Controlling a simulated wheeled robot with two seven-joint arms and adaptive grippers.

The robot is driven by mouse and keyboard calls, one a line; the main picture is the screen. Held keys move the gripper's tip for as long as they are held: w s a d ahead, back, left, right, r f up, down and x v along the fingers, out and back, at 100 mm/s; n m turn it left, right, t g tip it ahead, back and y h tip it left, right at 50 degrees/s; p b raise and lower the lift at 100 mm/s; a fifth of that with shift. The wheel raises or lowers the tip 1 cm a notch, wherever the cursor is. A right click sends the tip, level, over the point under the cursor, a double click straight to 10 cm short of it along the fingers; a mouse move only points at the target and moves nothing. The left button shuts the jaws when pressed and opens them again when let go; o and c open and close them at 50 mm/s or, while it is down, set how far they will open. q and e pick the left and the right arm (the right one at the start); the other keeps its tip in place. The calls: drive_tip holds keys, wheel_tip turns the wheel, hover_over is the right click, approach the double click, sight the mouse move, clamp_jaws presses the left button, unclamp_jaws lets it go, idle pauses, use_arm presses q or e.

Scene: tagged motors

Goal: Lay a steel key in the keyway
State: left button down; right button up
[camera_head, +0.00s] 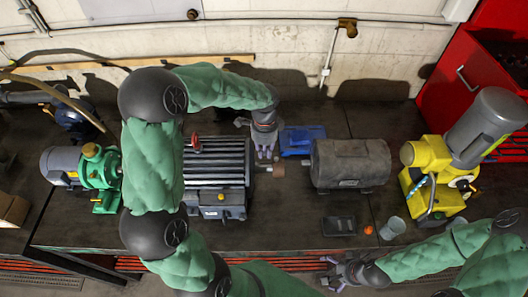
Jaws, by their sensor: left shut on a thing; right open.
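A dark grey finned motor (217,160) lies on the bench, partly hidden behind my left arm. Its shaft (262,169) sticks out to the right; the keyway is too small to make out. My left gripper (266,156) comes down from above, fingers just over the shaft. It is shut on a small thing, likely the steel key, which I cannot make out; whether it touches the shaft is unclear. My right gripper (330,272) is open and empty at the bench's front edge, below the small black tray (340,226). I cannot make out a key in the tray.
A brown piece (279,171) is near the shaft's end. A blue tray (302,139) lies behind, a dark motor (350,164) to the right. A clear cup (392,228) and an orange thing (368,230) stand near a yellow machine (432,175). A green pump (98,170) is left.

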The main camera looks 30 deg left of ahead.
sight(265, 166)
use_arm(q)
drive_tip(key=shift+s+d+f+b, duration=0.1)
drive_tip(key=shift+f+b, duration=1.95)
drive_tip(key=shift+f, duration=0.9)
drive_tip(key=c, duration=1.1)
unclamp_jaws()
drive_tip(key=shift+r, duration=0.1)
